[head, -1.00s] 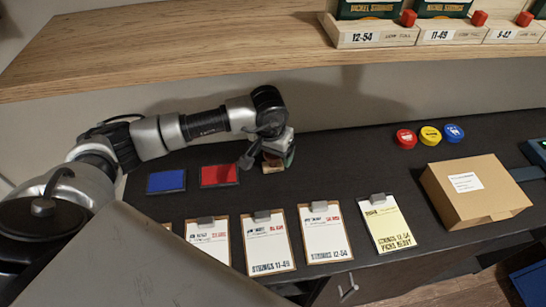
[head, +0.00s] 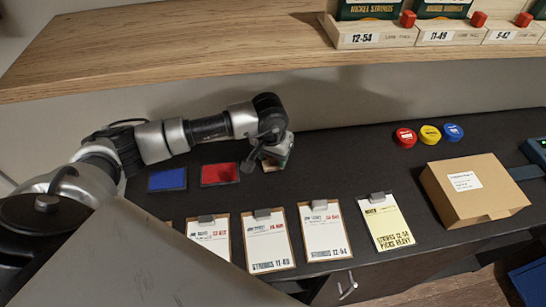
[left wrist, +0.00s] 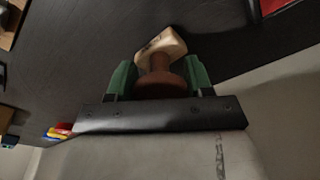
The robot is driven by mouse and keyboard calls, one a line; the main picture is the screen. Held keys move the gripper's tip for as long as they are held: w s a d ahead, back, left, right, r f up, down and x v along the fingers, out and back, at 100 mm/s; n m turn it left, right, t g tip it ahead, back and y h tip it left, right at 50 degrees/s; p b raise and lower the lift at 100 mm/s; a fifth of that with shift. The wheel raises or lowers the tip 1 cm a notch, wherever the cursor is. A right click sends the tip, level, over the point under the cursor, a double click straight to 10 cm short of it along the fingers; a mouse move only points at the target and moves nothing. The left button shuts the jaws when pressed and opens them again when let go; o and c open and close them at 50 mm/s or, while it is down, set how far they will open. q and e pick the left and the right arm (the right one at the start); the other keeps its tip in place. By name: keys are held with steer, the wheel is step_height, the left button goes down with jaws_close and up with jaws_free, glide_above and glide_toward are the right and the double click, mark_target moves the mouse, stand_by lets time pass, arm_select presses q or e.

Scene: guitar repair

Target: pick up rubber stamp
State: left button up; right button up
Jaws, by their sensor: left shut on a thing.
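The rubber stamp (left wrist: 161,46) shows in the left wrist view, with a pale wooden block and a reddish-brown handle. My left gripper (left wrist: 159,76) is shut on it, its green fingers on either side of the handle. In the head view my left gripper (head: 279,155) is over the dark counter, just right of the red ink pad (head: 219,174). The stamp is mostly hidden there by the gripper. I cannot tell whether the block touches the counter. My right gripper is in neither view.
A blue ink pad (head: 167,180) lies left of the red one. Several clipboards (head: 267,241) line the counter's front. Red, yellow and blue round tins (head: 430,135) and a cardboard box (head: 474,190) are at the right. A wooden shelf (head: 200,52) runs above the back.

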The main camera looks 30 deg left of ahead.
arm_select(q)
steer(key=shift+r, duration=0.1)
steer(key=shift+r, duration=0.25)
steer(key=r+b, duration=0.1)
steer(key=r, duration=0.1)
steer(key=r+b, duration=0.1)
steer(key=shift+d+r, duration=0.35)
steer(key=shift+d, duration=0.05)
steer(key=s+d+r+b, duration=0.2)
steer(key=d+r, duration=0.4)
steer(key=d, duration=0.4)
steer(key=shift+s+d+r, duration=0.2)
steer(key=shift+d+r, duration=0.1)
steer(key=shift+d, duration=0.05)
